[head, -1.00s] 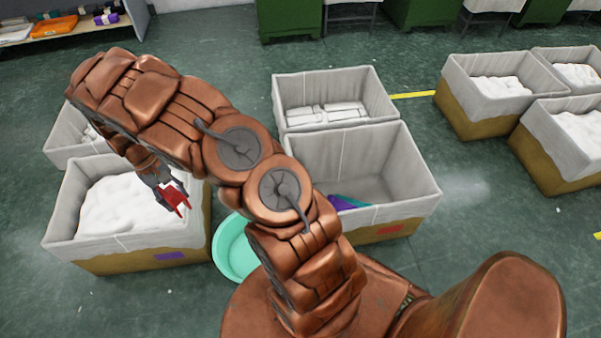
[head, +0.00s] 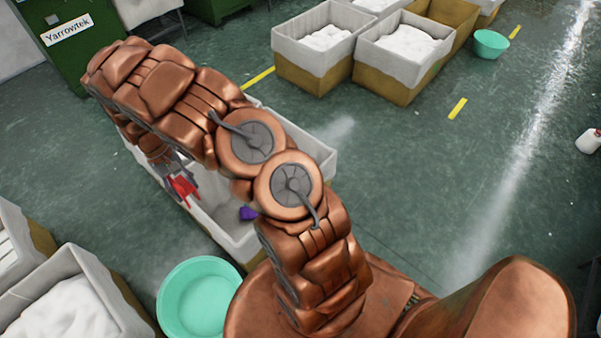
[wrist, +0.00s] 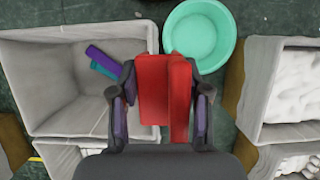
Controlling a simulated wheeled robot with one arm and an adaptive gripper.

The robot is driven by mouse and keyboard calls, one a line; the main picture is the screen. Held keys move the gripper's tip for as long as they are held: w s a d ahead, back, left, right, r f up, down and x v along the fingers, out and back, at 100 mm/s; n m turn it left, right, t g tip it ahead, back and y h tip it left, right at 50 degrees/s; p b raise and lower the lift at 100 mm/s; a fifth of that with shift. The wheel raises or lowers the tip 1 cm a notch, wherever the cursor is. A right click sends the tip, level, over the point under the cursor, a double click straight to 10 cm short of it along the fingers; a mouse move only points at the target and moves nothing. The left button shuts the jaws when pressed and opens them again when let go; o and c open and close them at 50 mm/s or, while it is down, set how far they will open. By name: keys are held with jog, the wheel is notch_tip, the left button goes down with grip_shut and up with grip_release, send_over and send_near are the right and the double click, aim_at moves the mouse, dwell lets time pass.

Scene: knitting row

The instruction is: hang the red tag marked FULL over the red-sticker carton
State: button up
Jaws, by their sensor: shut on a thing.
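My gripper (head: 180,185) is shut on the red tag (head: 185,191); the tag also shows in the wrist view (wrist: 164,95), between the fingers. Its FULL marking cannot be read. The carton with purple and teal items inside (head: 312,146) lies below and behind my arm in the head view, which hides much of it. In the wrist view this carton (wrist: 60,128) is at the left, its near right rim close to the tag's left side. Its red sticker, seen in the earlier frame, is out of sight now. The tag appears above the carton, held in the air.
A teal basin (head: 200,297) stands on the floor beside the carton. A carton with white filling (head: 70,310) is at lower left. Several more filled cartons (head: 395,85) stand at the back, with a green cabinet (head: 70,35) at upper left. The floor at right is mostly clear.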

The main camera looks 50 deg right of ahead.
jog(key=s+d+f+m+t+y+b, duration=0.1)
jog(key=s+d+f+m+b, duration=0.2)
jog(key=d+f+m+b, duration=0.3)
jog(key=s+d+f+m+t+y+b, duration=0.2)
jog(key=s+d+f+m+b, duration=0.2)
jog(key=d+b, duration=1.1)
jog(key=s+d+f+m+t+y+b, duration=0.1)
jog(key=s+d+f+m+b, duration=0.2)
jog(key=d+f+m+b, duration=0.5)
jog(key=d+f+b, duration=0.1)
jog(key=d+b, duration=0.1)
jog(key=b, duration=0.2)
jog(key=shift+s+d+f+y, duration=0.15)
jog(key=shift+d+f+y, duration=0.15)
jog(key=shift+d, duration=0.1)
jog(key=shift+f, duration=0.1)
jog(key=shift+f+b, duration=4.85)
jog(key=shift+f, duration=1.1)
jog(key=shift+f+p, duration=0.4)
jog(key=shift+f, duration=0.7)
